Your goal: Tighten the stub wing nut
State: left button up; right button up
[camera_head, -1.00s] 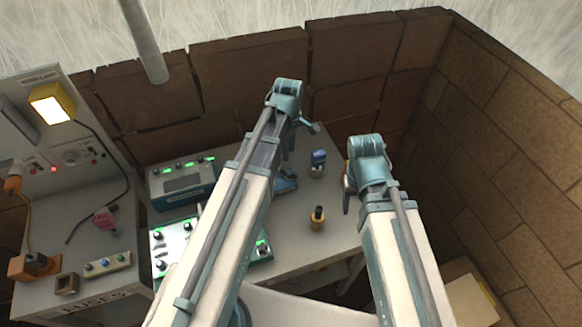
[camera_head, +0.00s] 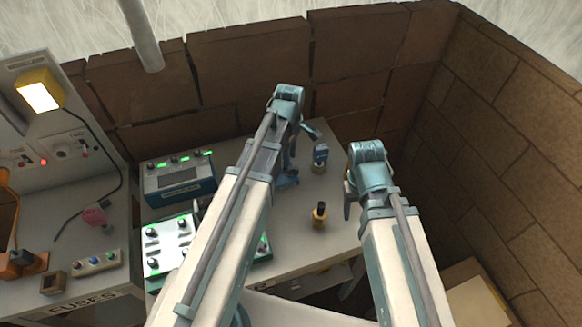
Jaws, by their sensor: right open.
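Two small fittings stand on the grey bench: one with a blue top (camera_head: 320,151), and a brass-coloured one with a dark top (camera_head: 319,213). I cannot tell which, if either, is the stub wing nut. My left arm reaches over the bench from the lower left. Its gripper (camera_head: 288,179) points down left of the blue-topped fitting, mostly hidden behind the arm, so its jaws and any contact cannot be made out. My right gripper (camera_head: 349,197) is open at the bench's right side, right of the brass-coloured fitting and apart from it, partly hidden by its wrist.
A teal instrument box (camera_head: 178,184) with green lights and a white-topped control box (camera_head: 168,243) stand left of my left arm. A panel with a yellow lamp (camera_head: 40,91) is at far left. Brick walls (camera_head: 515,130) close off the back and right.

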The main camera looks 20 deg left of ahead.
aim_at(290, 169)
pick_arm(q)
jog(key=shift+f, duration=0.1)
pick_arm(e)
jog(key=shift+f, duration=0.1)
pick_arm(q)
jog(key=shift+f+b, duration=1.95)
jog(key=shift+b, duration=0.1)
pick_arm(e)
jog(key=shift+f, duration=1.9)
pick_arm(q)
grip_shut()
